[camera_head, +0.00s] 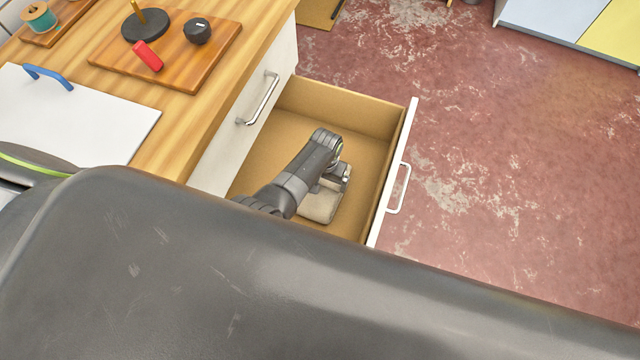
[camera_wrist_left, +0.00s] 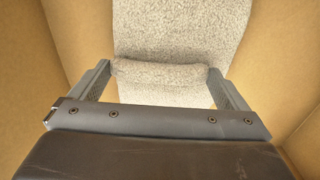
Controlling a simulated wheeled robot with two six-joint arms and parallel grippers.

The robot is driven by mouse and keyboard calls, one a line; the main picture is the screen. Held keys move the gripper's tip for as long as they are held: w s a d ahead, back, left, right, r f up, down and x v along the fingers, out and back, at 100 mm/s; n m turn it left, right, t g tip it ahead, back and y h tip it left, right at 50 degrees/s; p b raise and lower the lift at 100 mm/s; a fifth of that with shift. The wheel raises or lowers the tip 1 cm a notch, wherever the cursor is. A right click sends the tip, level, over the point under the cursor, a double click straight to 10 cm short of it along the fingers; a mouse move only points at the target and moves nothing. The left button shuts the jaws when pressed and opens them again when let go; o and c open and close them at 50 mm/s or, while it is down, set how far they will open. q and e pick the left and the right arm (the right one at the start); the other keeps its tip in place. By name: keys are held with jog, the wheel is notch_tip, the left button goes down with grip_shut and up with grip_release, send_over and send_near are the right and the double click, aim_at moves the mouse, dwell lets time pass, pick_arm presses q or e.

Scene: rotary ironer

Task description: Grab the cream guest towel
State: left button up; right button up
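The cream guest towel (camera_head: 321,206) lies folded on the floor of the open drawer (camera_head: 284,131). In the left wrist view the speckled cream towel (camera_wrist_left: 178,32) fills the upper middle, with a rounded fold crossing between my fingers. My left gripper (camera_head: 338,178) reaches down into the drawer over the towel and hides part of it. In the left wrist view my left gripper (camera_wrist_left: 160,72) has its fingers wide apart, one at each side of the fold. Whether they touch the towel is unclear. My right gripper does not show.
The drawer's white front (camera_head: 392,172) stands to the right and its walls are close around my left gripper. The wooden counter (camera_head: 150,140) holds a board (camera_head: 185,65) with small items. My dark body hides the foreground.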

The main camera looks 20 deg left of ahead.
pick_arm(q)
jog(key=c, duration=0.9)
jog(key=shift+c, duration=0.2)
